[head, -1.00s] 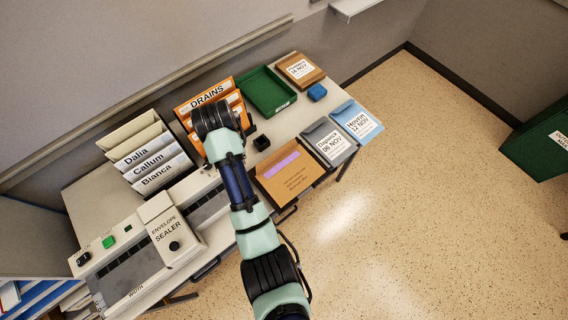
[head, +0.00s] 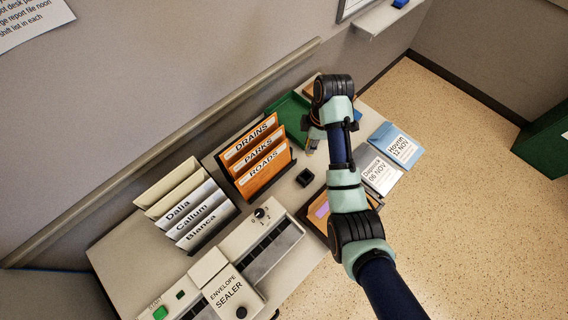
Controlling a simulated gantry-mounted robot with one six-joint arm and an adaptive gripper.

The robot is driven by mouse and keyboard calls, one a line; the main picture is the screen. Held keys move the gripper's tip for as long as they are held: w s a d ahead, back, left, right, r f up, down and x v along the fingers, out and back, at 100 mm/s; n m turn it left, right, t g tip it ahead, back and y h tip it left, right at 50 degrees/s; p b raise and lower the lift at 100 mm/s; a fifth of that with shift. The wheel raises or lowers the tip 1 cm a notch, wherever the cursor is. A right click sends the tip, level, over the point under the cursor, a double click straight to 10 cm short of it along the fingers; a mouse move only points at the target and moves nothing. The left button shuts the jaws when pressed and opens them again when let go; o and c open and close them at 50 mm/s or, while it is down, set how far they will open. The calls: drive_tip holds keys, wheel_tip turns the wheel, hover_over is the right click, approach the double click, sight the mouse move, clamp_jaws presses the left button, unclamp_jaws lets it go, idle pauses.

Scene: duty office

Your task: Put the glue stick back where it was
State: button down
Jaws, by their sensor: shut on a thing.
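My gripper (head: 309,124) is in the head view, low over the table beside the front of the green tray (head: 278,104). My wrist covers most of it. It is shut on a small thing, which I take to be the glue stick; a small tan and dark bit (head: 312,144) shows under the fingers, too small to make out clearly. A small black open holder (head: 305,177) stands on the table to the lower left of my gripper, apart from it.
Orange file folders (head: 262,160) and a rack of name folders (head: 190,215) stand at left, with the envelope sealer (head: 230,293) in front. Dated envelopes (head: 396,146) lie at right. My arm partly covers a brown envelope (head: 318,208) and a blue block (head: 357,115).

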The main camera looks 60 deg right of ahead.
drive_tip(key=shift+s+f+b, duration=0.2)
drive_tip(key=shift+f+b, duration=5.05)
drive_tip(key=shift+f, duration=4.8)
drive_tip(key=shift+f, duration=0.1)
drive_tip(key=c, duration=1)
unclamp_jaws()
drive_tip(key=shift+o, duration=0.2)
wheel_tip(320, 180, up, 12)
drive_tip(key=s+p, duration=0.1)
drive_tip(key=p, duration=0.2)
drive_tip(key=shift+s+d, duration=0.15)
drive_tip(key=shift+d, duration=0.2)
